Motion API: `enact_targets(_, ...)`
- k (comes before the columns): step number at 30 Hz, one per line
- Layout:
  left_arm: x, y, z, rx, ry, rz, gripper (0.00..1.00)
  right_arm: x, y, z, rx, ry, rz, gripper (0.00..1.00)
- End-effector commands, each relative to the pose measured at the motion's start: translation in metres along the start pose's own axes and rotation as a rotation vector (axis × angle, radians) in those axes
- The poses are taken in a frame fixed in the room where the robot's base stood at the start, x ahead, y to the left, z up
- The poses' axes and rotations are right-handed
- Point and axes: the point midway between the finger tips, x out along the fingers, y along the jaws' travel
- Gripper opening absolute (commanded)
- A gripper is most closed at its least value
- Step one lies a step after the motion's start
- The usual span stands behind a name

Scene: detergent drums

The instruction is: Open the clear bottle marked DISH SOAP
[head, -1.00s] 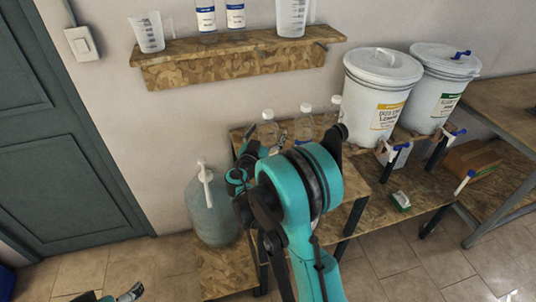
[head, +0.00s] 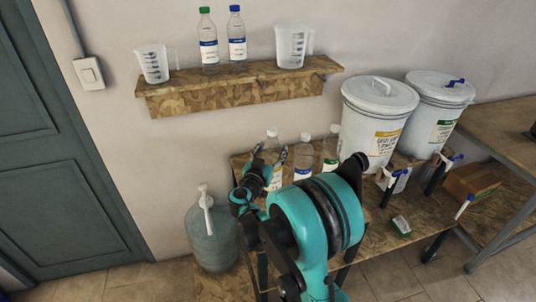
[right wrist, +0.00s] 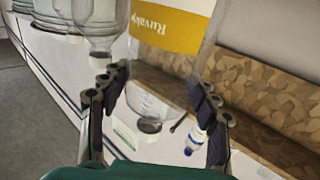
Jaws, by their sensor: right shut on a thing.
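Several clear bottles with white caps stand in a row on the wooden table: a left one (head: 272,137), a middle one (head: 303,171) and a right one (head: 331,148). Their small print is unreadable in the head view, so I cannot tell which says DISH SOAP. My right gripper (head: 270,158) is at the left bottle, its fingers on either side below the cap. In the right wrist view, the fingers (right wrist: 157,112) are shut on a clear bottle with a yellow label (right wrist: 172,25), shown upside down. Another clear bottle (right wrist: 98,22) is beside it. My left gripper is not in view.
Two white drums (head: 378,112) (head: 440,105) stand right of the bottles, with taps below. A large blue jug (head: 210,240) stands left. A wall shelf (head: 235,90) above holds two bottles and measuring cups. A cardboard box (head: 470,183) lies at the right.

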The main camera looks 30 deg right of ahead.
Motion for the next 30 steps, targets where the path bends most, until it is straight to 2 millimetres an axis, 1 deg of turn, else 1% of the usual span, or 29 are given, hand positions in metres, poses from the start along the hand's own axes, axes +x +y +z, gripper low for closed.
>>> enact_targets(1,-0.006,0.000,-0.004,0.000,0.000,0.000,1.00,-0.002,0.015,-0.011,0.000,0.000,0.004,0.31)
enact_targets(6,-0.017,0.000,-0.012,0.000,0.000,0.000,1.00,-0.008,0.055,-0.035,0.000,0.000,0.004,0.31)
enact_targets(9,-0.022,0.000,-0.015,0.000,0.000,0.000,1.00,-0.011,0.074,-0.046,0.000,0.000,0.003,0.31)
enact_targets(12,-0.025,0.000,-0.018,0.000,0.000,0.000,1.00,-0.013,0.087,-0.053,0.000,0.000,0.002,0.31)
enact_targets(17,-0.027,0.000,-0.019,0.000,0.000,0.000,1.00,-0.015,0.099,-0.059,0.000,0.000,0.001,0.31)
enact_targets(26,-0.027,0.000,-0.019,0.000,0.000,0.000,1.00,-0.015,0.100,-0.059,0.000,0.000,0.000,0.31)
enact_targets(27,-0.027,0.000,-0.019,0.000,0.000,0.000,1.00,-0.015,0.100,-0.059,0.000,0.000,0.000,0.53)
enact_targets(29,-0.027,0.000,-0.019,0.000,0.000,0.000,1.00,-0.015,0.100,-0.059,0.000,0.000,0.000,0.37)
enact_targets(30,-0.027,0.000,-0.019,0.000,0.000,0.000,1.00,-0.015,0.100,-0.059,0.000,0.000,0.000,0.27)
